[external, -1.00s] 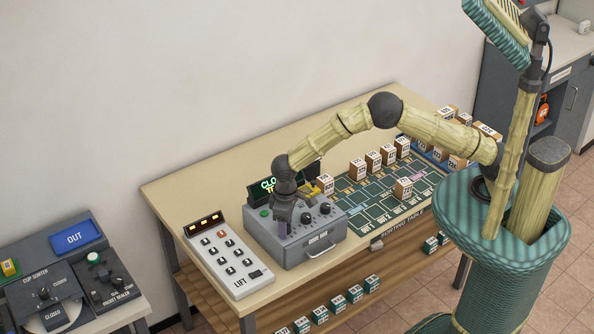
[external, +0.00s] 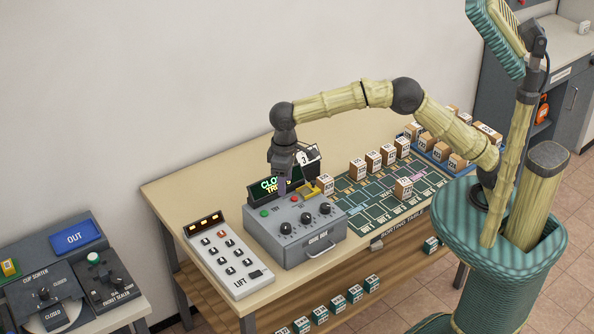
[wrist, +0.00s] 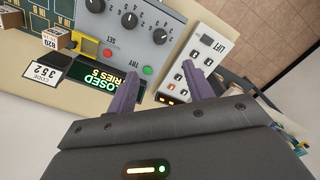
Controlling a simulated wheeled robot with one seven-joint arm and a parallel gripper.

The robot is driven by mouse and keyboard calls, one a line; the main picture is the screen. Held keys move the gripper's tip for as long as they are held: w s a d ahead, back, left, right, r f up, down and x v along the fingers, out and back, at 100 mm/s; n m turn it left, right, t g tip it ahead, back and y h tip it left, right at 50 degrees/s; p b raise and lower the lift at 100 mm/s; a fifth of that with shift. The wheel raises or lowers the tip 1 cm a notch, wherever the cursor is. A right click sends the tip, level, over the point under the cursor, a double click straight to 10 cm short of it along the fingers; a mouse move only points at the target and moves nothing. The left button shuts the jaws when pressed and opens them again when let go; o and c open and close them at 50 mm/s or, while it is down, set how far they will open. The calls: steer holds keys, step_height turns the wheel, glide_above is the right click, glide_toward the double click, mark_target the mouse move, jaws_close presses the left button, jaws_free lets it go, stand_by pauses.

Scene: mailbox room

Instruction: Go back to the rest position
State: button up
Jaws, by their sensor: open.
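My gripper (external: 283,185) hangs above the back part of the grey dial box (external: 297,248) on the sorting table. It is open and empty, and its two purple fingers (wrist: 163,92) stand apart in the wrist view. The box has several black knobs, a green button and a red button on top. A black display (external: 268,188) with green text stands behind it; in the wrist view (wrist: 98,80) it reads "CLOSED" and a line partly cut by a finger. In the external view my gripper hides part of this display.
A white keypad panel (external: 232,259) marked LIFT lies left of the box. Small numbered boxes (external: 373,161) stand on the green sorting mat (external: 372,216) at the right. The space above the table is open.

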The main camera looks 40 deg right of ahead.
steer(key=shift+r, duration=0.45)
steer(key=w+d+m+t, duration=0.15)
steer(key=w+d, duration=0.25)
steer(key=d, duration=1)
steer(key=w+d+m, duration=0.2)
steer(key=w+d, duration=0.2)
steer(key=d, duration=1)
steer(key=s+d+f+m, duration=0.2)
steer(key=s+d, duration=0.5)
steer(key=d, duration=0.4)
steer(key=s+d+f+m+t, duration=0.1)
steer(key=s+d+f+m, duration=0.1)
steer(key=s+d, duration=0.5)
steer(key=d, duration=0.4)
steer(key=shift+d+f, duration=0.25)
steer(key=shift+f, duration=0.1)
steer(key=shift+s+m, duration=0.1)
steer(key=shift+m, duration=0.15)
